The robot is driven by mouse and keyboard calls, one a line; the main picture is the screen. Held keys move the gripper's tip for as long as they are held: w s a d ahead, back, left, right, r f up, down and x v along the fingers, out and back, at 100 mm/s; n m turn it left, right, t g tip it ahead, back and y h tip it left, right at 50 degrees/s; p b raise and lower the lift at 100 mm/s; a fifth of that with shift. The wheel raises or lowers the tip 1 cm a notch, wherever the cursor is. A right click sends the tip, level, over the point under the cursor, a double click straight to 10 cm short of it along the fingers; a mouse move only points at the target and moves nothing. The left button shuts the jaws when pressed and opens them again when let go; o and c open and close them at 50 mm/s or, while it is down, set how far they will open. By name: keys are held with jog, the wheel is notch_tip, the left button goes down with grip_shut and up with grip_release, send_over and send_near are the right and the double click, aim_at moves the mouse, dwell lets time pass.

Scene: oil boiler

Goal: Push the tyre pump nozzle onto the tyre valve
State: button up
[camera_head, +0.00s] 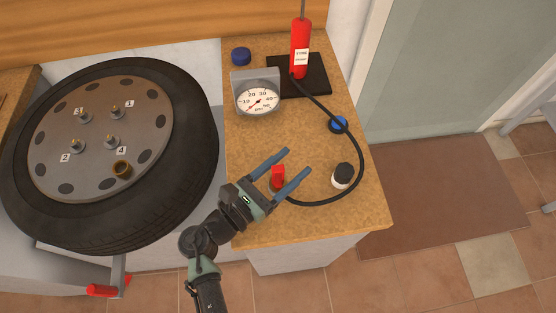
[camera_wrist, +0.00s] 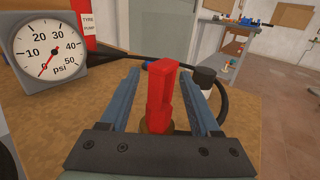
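The tyre pump (camera_head: 301,50) is a red cylinder standing on a black base at the back of the counter. Its black hose (camera_head: 351,165) curves round to the red nozzle (camera_head: 278,174) near the counter's front. My gripper (camera_head: 298,161) is open, with one blue finger on each side of the nozzle. In the wrist view the red nozzle (camera_wrist: 162,95) stands between the fingers, with a gap visible on both sides. The tyre (camera_head: 185,185) lies flat at the left.
A pressure gauge (camera_head: 258,99) reading about zero stands on the counter (camera_head: 245,150). A blue cap (camera_head: 241,56), a blue round object (camera_head: 338,124) and a black-and-white bottle (camera_head: 343,176) are also there. A red-handled lever (camera_head: 108,289) sticks out below the tyre.

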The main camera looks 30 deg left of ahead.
grip_shut()
notch_tip(320, 180, up, 10)
jog(key=p, duration=0.2)
dwell(0.5)
jog(key=shift+a, duration=0.15)
jog(key=s+a+h+b, duration=0.1)
jog(key=s+a+b, duration=0.3)
jog(key=a, duration=0.6)
jog(key=s+a+m+g+h+b, duration=0.1)
jog(key=s+a+b, duration=0.3)
jog(key=a, duration=0.6)
jog(key=s+a+m+b, duration=0.1)
jog(key=s+a+b, duration=0.3)
jog(key=a, duration=0.7)
jog(key=shift+s+f+h+b, duration=0.15)
jog(key=shift+s+h+b, duration=0.25)
